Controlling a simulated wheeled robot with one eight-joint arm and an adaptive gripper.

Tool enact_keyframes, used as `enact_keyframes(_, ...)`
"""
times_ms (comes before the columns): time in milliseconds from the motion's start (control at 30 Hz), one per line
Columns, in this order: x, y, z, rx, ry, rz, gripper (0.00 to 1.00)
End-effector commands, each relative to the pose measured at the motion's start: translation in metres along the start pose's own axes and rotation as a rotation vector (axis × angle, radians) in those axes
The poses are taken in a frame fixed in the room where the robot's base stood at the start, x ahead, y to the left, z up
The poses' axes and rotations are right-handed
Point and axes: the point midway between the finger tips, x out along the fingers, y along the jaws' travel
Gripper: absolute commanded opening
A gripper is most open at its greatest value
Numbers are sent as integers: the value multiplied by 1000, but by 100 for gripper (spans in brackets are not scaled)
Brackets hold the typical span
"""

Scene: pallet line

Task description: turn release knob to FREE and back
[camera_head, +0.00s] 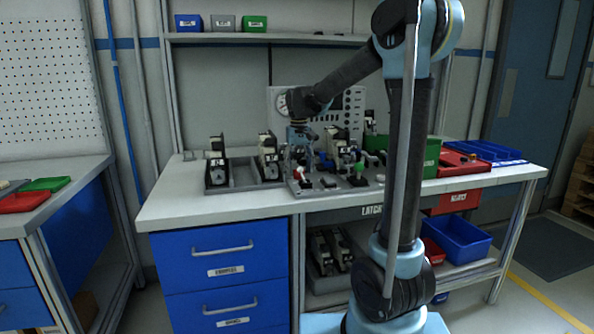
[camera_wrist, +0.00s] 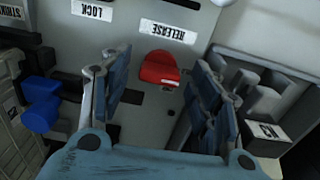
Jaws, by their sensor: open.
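A red knob (camera_wrist: 160,68) sits on a grey plate (camera_wrist: 125,30) in the wrist view, beside a RELEASE label (camera_wrist: 168,31) that appears upside down. A LOCK label (camera_wrist: 93,9) is to its left; no FREE label can be read. My gripper (camera_wrist: 150,85) is open, with one finger on each side of the knob in the picture and visible gaps between. Whether the fingertips are level with it cannot be told. In the head view my gripper (camera_head: 299,142) points down over the fixture on the workbench, and the knob is too small to make out surely.
A blue part (camera_wrist: 40,105) is left of the fingers, and a grey block fixture (camera_wrist: 262,95) is close on the right. On the workbench (camera_head: 230,203) stand a tray with upright units (camera_head: 245,187), a green bin (camera_head: 424,158) and a red case (camera_head: 465,163).

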Motion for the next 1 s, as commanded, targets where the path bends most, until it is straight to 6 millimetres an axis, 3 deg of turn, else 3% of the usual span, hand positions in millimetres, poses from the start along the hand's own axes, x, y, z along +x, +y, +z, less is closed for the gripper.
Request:
enact_keyframes(167, -20, 0, 0, 0, 0, 0, 57)
enact_keyframes(600, -96, 0, 1, 0, -1, 0, 57)
enact_keyframes(800, -113, 0, 2, 0, -1, 0, 57)
enact_keyframes(1000, -116, 0, 2, 0, -2, 0, 57)
